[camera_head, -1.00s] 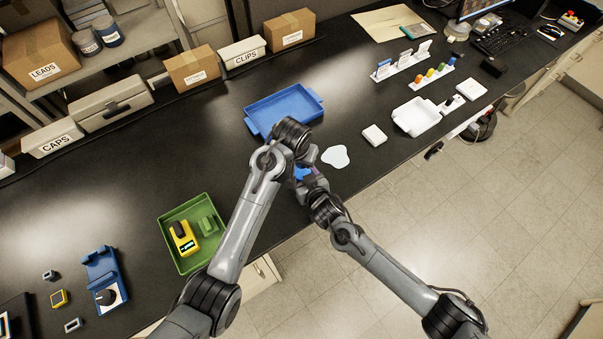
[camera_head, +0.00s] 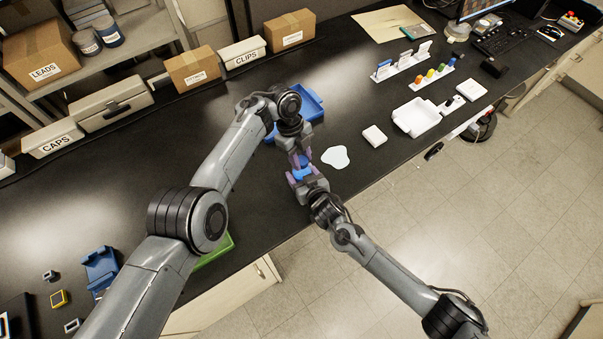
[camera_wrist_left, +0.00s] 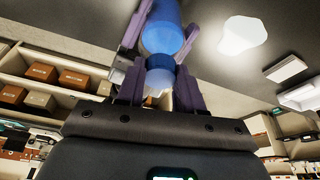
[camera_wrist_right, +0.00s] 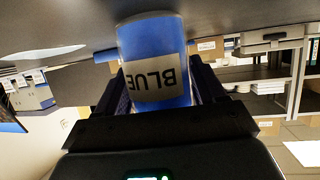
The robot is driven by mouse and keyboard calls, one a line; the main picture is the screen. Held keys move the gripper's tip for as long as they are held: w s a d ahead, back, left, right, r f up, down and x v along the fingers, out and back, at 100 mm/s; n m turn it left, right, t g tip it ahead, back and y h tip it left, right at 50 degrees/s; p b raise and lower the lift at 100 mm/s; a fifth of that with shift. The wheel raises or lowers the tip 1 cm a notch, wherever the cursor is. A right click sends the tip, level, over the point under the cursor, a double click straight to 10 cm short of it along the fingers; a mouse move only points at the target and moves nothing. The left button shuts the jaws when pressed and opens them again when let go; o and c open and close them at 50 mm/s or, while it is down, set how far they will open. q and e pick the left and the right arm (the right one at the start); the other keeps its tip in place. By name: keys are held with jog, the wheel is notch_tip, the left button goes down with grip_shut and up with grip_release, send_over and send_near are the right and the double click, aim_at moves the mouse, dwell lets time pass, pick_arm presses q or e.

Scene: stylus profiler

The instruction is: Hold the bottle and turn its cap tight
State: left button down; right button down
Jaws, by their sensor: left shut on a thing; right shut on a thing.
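The blue bottle (camera_head: 302,173) is held in the air between my two grippers over the bench's front part. In the right wrist view the bottle (camera_wrist_right: 158,92) carries a grey label reading BLUE, upside down. My right gripper (camera_head: 303,179) is shut on the bottle's body. My left gripper (camera_head: 300,160) is shut on the blue cap (camera_wrist_left: 160,76), its purple fingers on either side of it in the left wrist view. The cap lines up with the bottle, which shows just beyond it. Whether the cap's rim is flush cannot be told.
A blue tray (camera_head: 312,106) lies behind my left gripper, partly covered by my arm. A white puddle-shaped patch (camera_head: 336,157) and a white block (camera_head: 374,136) lie to the right. A green tray (camera_head: 218,250) is mostly hidden by my left arm.

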pick_arm(q)
jog(key=c, duration=0.9)
grip_release()
pick_arm(e)
jog(key=shift+f, duration=0.15)
